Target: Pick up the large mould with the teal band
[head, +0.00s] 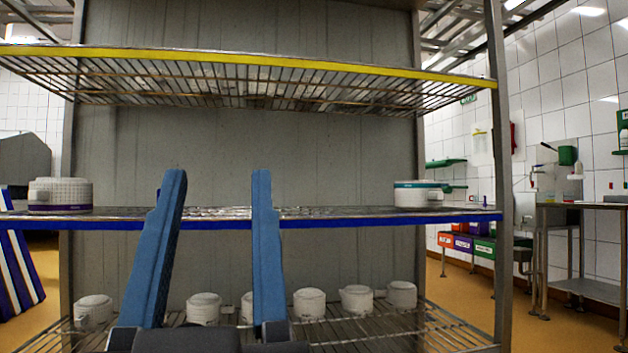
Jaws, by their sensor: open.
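The white mould with the teal band (408,197) stands upright at the right end of the middle shelf; the band runs round its top edge. My gripper (218,175) has two long blue fingers pointing up, spread wide apart with nothing between them. It is in front of the shelf, well to the left of the teal-banded mould. Another large white mould, with a purple band (60,207) near its base, stands at the left end of the same shelf.
A yellow-edged wire shelf (300,62) is above. Several small white moulds (309,303) stand on the bottom wire shelf. A metal post (503,150) bounds the right side.

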